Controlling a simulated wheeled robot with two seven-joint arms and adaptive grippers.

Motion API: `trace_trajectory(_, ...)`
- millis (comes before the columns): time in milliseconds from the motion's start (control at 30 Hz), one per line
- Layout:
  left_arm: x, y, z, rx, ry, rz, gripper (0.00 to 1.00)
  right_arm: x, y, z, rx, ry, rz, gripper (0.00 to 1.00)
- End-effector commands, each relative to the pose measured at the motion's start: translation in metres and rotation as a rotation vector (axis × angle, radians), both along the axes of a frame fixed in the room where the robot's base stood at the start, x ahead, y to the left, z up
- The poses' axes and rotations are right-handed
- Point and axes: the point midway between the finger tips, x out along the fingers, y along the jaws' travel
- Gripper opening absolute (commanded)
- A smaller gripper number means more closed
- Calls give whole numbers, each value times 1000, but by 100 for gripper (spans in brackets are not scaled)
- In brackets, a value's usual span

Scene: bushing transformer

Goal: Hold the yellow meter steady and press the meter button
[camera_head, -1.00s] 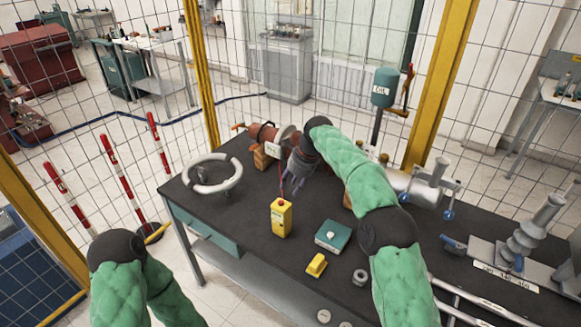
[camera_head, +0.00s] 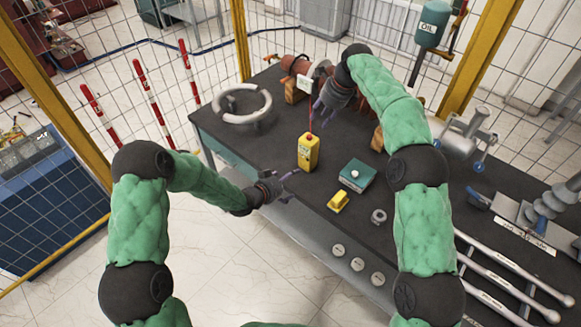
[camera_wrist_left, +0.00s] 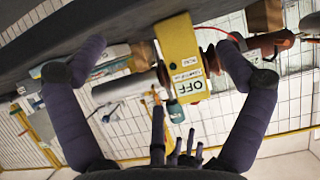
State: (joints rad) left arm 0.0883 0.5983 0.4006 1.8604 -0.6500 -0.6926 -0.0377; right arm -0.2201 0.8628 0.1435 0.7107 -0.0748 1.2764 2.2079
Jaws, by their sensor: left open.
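The yellow meter (camera_head: 308,153) stands upright on the dark table, with a thin red lead rising from its top. In the left wrist view, the meter (camera_wrist_left: 178,42) shows upside down, with a white label reading OFF. My left gripper (camera_head: 289,185) is open at the table's front edge, just left of and in front of the meter. In the left wrist view its fingers spread on both sides of the meter, without visible contact. My right gripper (camera_head: 325,112) is behind the meter, by the red-brown bushing; its jaw state is unclear.
A teal box (camera_head: 357,176), a small yellow block (camera_head: 338,201) and a metal nut (camera_head: 378,216) lie right of the meter. A grey ring (camera_head: 242,104) is at the table's left end. Metal rods (camera_head: 510,275) lie at the right. Dark table surface is bare between ring and meter.

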Motion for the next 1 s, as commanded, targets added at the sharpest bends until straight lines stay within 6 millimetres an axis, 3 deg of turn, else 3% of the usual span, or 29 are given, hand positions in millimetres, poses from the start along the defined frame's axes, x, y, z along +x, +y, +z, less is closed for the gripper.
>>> trace_trajectory(100, 17, -6, 26, 9, -95, -40, 100, 0, 0, 0, 0, 0, 0, 39)
trace_trajectory(300, 29, -11, 41, 15, -155, -67, 100, 0, 0, 0, 0, 0, 0, 39)
trace_trajectory(1000, 98, -62, 10, 15, -155, -67, 100, 0, 0, 0, 0, 0, 0, 39)
